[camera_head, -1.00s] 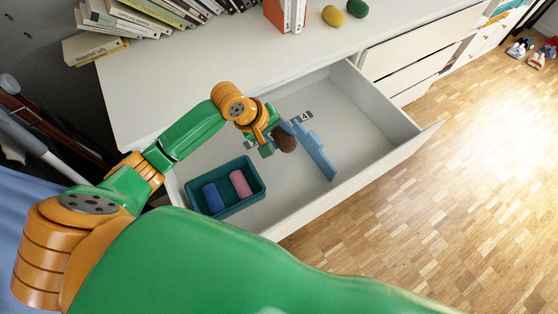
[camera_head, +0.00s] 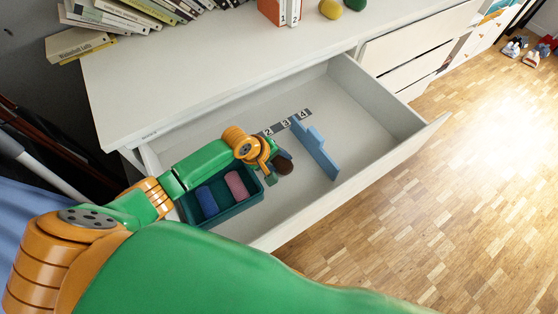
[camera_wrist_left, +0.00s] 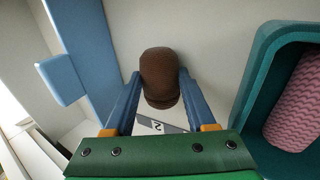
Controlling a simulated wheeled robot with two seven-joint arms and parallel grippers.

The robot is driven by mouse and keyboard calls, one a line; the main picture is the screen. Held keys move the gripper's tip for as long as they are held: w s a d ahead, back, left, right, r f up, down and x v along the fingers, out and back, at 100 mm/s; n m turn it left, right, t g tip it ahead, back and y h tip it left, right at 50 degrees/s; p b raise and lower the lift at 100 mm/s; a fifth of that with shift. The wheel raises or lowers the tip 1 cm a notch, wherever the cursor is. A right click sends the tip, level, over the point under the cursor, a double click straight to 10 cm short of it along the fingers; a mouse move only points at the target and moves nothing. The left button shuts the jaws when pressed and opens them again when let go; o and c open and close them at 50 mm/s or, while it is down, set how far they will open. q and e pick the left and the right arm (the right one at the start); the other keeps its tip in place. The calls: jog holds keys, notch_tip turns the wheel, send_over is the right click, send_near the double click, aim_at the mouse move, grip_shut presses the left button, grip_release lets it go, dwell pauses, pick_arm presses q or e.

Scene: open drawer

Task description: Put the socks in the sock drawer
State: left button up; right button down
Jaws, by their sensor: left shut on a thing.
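My left gripper (camera_head: 277,165) is shut on a brown rolled sock (camera_head: 284,168), just right of the teal bin. In the left wrist view the brown sock (camera_wrist_left: 159,78) sits between the two blue fingers. The teal bin (camera_head: 226,214) is in the left part of the open drawer (camera_head: 383,128). It holds a blue rolled sock (camera_head: 207,201) and a pink rolled sock (camera_head: 236,185); the arm partly covers the bin. The pink ribbed sock (camera_wrist_left: 298,98) also shows at the right of the left wrist view. My right gripper is not in view.
A blue divider (camera_head: 318,152) stands in the drawer, right of the sock. A strip numbered 2, 3, 4 (camera_head: 285,123) lies on the drawer floor. The floor right of the divider is clear. Books (camera_head: 120,18) and yellow and green objects stand on the dresser top.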

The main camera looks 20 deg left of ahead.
pick_arm(q)
jog(key=o, duration=1.1)
jog(key=shift+c, duration=0.2)
jog(key=shift+r, duration=0.1)
jog(key=p+v, duration=0.4)
jog(key=v, duration=0.8)
jog(key=shift+p, duration=0.4)
jog(key=shift+r, duration=0.1)
